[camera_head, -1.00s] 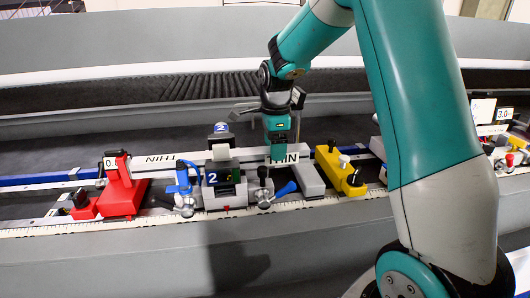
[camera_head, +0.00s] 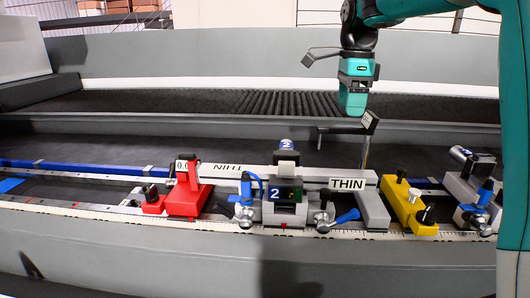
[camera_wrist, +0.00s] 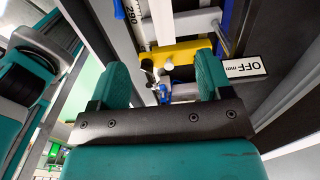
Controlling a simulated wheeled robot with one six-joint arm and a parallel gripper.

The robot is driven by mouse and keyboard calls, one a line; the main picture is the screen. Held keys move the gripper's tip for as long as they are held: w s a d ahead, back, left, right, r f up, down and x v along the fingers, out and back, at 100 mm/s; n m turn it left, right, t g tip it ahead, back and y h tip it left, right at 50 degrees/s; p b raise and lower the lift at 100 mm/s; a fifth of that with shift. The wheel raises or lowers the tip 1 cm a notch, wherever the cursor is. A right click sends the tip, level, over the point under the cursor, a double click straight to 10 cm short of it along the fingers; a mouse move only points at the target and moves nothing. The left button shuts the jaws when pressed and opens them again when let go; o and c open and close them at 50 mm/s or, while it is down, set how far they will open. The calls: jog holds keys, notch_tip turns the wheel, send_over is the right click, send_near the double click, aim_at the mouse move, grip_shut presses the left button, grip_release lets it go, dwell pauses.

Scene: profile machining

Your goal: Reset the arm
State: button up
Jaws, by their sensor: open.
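My gripper (camera_head: 353,110) is raised above the machine bed in the head view, in front of the dark ribbed strip. In the wrist view my gripper (camera_wrist: 162,70) shows two teal fingers spread apart with nothing held between them. Beyond the fingers, a yellow block (camera_wrist: 182,53) and small knobs appear at a distance. My arm runs from the gripper to the upper right of the head view.
Along the ruled rail (camera_head: 130,219) stand a red stop (camera_head: 188,197), a clamp marked 2 (camera_head: 284,201), a yellow block (camera_head: 404,205) and another grey clamp (camera_head: 468,188). A light profile labelled THIN (camera_head: 228,171) lies through them. Space around my gripper looks free.

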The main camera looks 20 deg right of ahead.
jog(key=s+a+f+n+y, duration=0.1)
jog(key=s+a+f+n, duration=0.2)
jog(key=s+a+n, duration=0.5)
jog(key=s+a+f+n+y, duration=0.1)
jog(key=s+a+f+n, duration=0.3)
jog(key=s+a+n, duration=0.4)
jog(key=s+a+f+n+y, duration=0.2)
jog(key=s+a+n, duration=0.6)
jog(key=n, duration=0.6)
jog(key=shift+s+a+f, duration=0.25)
jog(key=shift+s+f, duration=0.6)
jog(key=shift+s, duration=0.05)
jog(key=shift+c, duration=0.5)
